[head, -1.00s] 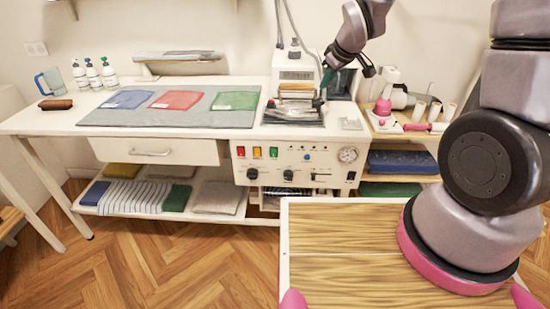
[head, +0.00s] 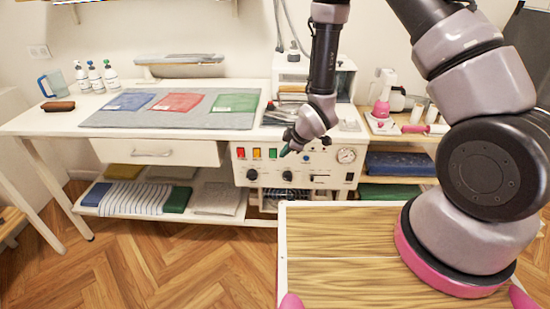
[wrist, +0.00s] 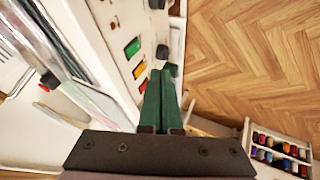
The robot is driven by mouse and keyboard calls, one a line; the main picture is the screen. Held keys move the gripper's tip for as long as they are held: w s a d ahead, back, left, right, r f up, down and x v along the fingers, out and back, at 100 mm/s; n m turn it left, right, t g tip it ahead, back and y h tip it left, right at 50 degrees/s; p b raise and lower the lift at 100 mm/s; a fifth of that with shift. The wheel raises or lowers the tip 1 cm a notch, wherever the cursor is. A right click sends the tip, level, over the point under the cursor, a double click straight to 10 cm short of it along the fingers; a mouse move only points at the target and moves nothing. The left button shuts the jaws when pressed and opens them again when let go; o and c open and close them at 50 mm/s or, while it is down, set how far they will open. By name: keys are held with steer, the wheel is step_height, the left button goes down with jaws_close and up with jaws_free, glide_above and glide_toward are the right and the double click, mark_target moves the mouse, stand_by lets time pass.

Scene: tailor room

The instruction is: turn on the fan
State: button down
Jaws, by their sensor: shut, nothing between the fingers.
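The control panel (head: 315,170) of the white ironing station carries a red switch (head: 240,153), a yellow switch (head: 257,153) and a green switch (head: 273,153). They also show in the wrist view: green (wrist: 133,47), yellow (wrist: 140,68) and red (wrist: 142,86). Black knobs (head: 252,174) sit below them. My gripper (head: 284,152) is shut and empty, pointing down and left just right of the green switch in the head view. Its green fingers (wrist: 161,72) lie together beside the switch row in the wrist view. Contact cannot be told. No fan is recognisable.
The worktable holds a grey mat (head: 130,119) with folded cloths. A pressure gauge (head: 346,155) is on the panel's right. A low shelf (head: 207,213) holds folded fabrics. A rack of thread spools (wrist: 280,150) shows in the wrist view. Open wooden floor (head: 150,265) lies in front.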

mark_target(275, 157)
steer(key=x, duration=0.4)
steer(key=w+x, duration=0.1)
steer(key=x, duration=0.2)
steer(key=w+r+x, duration=0.1)
steer(key=x, duration=0.3)
steer(key=shift+w+d+f, duration=0.25)
steer(key=shift+w+f, duration=0.05)
steer(key=shift+w, duration=0.5)
